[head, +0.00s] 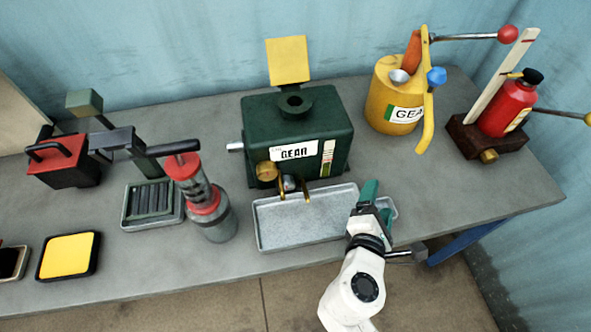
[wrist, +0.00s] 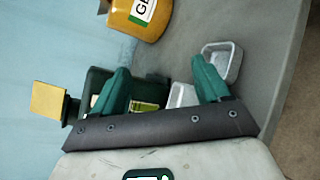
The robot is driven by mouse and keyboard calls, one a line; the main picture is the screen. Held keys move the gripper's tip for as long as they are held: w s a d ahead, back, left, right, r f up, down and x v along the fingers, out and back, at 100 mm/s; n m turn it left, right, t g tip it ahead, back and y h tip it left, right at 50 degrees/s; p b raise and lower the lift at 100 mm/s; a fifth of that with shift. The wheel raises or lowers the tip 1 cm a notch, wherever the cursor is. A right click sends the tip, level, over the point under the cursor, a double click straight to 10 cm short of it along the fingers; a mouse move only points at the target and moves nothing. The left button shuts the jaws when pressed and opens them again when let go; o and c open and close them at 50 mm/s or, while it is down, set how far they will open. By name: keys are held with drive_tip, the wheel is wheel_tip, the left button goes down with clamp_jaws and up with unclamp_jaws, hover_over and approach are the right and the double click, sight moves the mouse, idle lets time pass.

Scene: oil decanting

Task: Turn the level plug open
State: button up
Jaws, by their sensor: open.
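The dark green gear housing (head: 318,115) stands mid-table with its yellow flap (head: 288,60) raised behind the top opening. A brass round plug (head: 267,170) sits low on its front face, at the left. Beside it are a small silver part (head: 290,183) and brass prongs. I cannot tell for sure which fitting is the level plug. My gripper (head: 374,197) is open and empty, right of the housing and apart from it, over the tray's right end. In the wrist view its green fingers (wrist: 162,72) are spread; the housing (wrist: 95,82) is partly hidden behind one finger, its front fittings not visible.
A metal drip tray (head: 300,232) lies before the housing. A red-and-grey pump (head: 205,205) stands left of it. A yellow GEAR can (head: 392,100) and red bottle (head: 507,108) stand at the right. A small metal dish (wrist: 222,62) shows in the wrist view.

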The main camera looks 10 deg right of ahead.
drive_tip(key=w+a+r+n+t+y, duration=0.1)
drive_tip(key=w+a+n+t+y, duration=0.2)
drive_tip(key=a+n, duration=0.65)
drive_tip(key=n+t+y+p, duration=0.1)
drive_tip(key=n+t+y, duration=0.3)
drive_tip(key=n, duration=0.6)
approach(268, 177)
drive_tip(key=shift+s+d+r+g+y, duration=0.45)
drive_tip(key=shift+s+r+g+y, duration=0.15)
drive_tip(key=shift+s+y, duration=0.1)
drive_tip(key=shift+w+a, duration=0.15)
drive_tip(key=shift+w, duration=0.05)
drive_tip(key=w+p, duration=0.2)
drive_tip(key=w, duration=0.8)
drive_tip(key=shift+w, duration=0.15)
drive_tip(key=c, duration=1)
drive_tip(key=shift+c, duration=0.2)
